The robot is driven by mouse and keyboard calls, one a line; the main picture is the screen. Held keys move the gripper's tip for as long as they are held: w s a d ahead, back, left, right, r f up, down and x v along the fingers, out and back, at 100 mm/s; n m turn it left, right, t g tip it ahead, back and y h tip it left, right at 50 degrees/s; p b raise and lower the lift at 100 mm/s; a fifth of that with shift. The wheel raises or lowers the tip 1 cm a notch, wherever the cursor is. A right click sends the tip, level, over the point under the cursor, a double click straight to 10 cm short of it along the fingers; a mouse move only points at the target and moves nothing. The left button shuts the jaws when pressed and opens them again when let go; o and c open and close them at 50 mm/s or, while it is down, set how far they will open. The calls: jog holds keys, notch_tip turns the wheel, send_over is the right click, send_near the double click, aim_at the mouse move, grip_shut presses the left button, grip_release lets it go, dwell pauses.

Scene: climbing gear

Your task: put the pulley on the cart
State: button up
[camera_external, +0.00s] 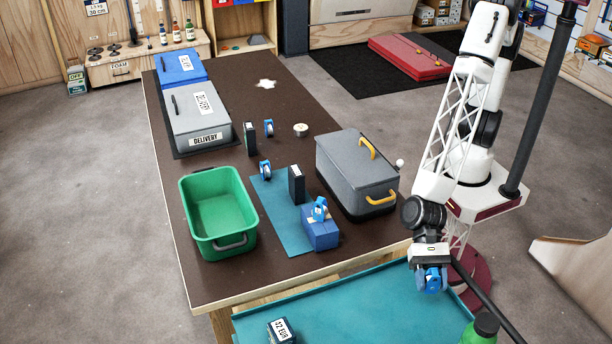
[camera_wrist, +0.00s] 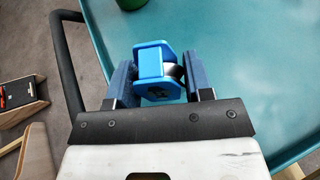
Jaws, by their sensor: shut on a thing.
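A bright blue pulley (camera_wrist: 152,68) with a dark wheel is between the jaws of my gripper (camera_wrist: 158,76) in the wrist view. In the outside view my gripper (camera_external: 432,276) points down with the blue pulley (camera_external: 434,285) at its tip, over the right end of the cart. The cart (camera_external: 370,302) has a teal top and a black handle; the top also shows in the wrist view (camera_wrist: 235,60) beneath the pulley. The pulley appears above the top; the exact gap cannot be told.
On the cart are a price-labelled box (camera_external: 281,330) and a green bottle (camera_external: 480,330). The cart's middle is clear. The brown table (camera_external: 240,275) behind holds a green bin (camera_external: 222,245), a grey toolbox (camera_external: 350,190) and several small blue and black items.

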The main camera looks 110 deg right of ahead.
aim_at(429, 290)
jog(key=shift+f, duration=1.75)
jog(key=o, duration=1)
jog(key=shift+f, duration=0.15)
jog(key=shift+c, duration=0.2)
jog(key=shift+r, duration=0.2)
jog(key=shift+v, duration=6.05)
jog(key=shift+f, duration=0.15)
